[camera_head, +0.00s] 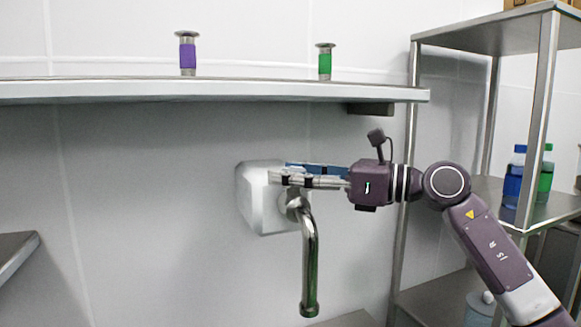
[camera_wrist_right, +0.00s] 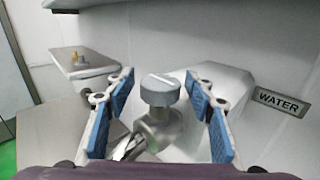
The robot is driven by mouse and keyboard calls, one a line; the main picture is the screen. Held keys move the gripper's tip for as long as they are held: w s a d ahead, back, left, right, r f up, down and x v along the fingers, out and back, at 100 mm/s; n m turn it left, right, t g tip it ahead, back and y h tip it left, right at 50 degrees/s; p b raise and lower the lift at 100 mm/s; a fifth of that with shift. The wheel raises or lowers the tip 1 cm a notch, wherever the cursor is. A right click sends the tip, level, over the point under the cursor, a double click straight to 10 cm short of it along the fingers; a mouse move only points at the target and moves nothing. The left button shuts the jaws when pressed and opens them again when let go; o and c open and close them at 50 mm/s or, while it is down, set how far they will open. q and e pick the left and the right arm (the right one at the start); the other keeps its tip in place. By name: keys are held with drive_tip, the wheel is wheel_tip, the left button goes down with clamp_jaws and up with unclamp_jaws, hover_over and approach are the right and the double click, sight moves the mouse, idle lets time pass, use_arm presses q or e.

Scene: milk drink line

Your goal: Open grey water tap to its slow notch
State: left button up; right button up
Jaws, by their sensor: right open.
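The water tap has a grey knob (camera_wrist_right: 160,90) with a pale line across its top. It sits on a white wall box (camera_head: 256,200) with a metal spout (camera_head: 310,262) hanging down. A WATER label (camera_wrist_right: 282,102) shows beside the box in the right wrist view. My right gripper (camera_head: 280,175) reaches in from the right at the tap's top. In the right wrist view its two blue-padded fingers (camera_wrist_right: 158,82) are open on either side of the knob, with gaps to both sides. In the head view the gripper hides the knob. My left gripper is not in view.
A metal shelf (camera_head: 200,90) runs above the tap, carrying a purple-banded piece (camera_head: 187,54) and a green-banded piece (camera_head: 325,63). A rack on the right holds a blue bottle (camera_head: 513,178) and a green bottle (camera_head: 545,178). The wall left of the tap is clear.

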drive_tip(key=shift+d, duration=0.15)
drive_tip(key=c, duration=1.2)
drive_tip(key=shift+r+n+g+p, duration=0.15)
drive_tip(key=shift+n+g+p, duration=0.15)
drive_tip(key=n+g+y+p, duration=0.1)
drive_tip(key=n+g+p, duration=0.1)
drive_tip(key=g, duration=0.1)
drive_tip(key=shift+r, duration=0.2)
drive_tip(key=n+g+p, duration=0.2)
drive_tip(key=g+p, duration=0.2)
drive_tip(key=shift+n+p, duration=0.3)
drive_tip(key=shift+p, duration=0.05)
use_arm(q)
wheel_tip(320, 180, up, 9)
drive_tip(key=p, duration=0.1)
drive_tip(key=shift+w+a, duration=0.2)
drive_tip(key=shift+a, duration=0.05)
use_arm(e)
drive_tip(key=shift+n+g, duration=0.4)
drive_tip(key=shift+g, duration=0.3)
use_arm(q)
drive_tip(key=shift+p, duration=0.3)
use_arm(e)
drive_tip(key=shift+f, duration=0.1)
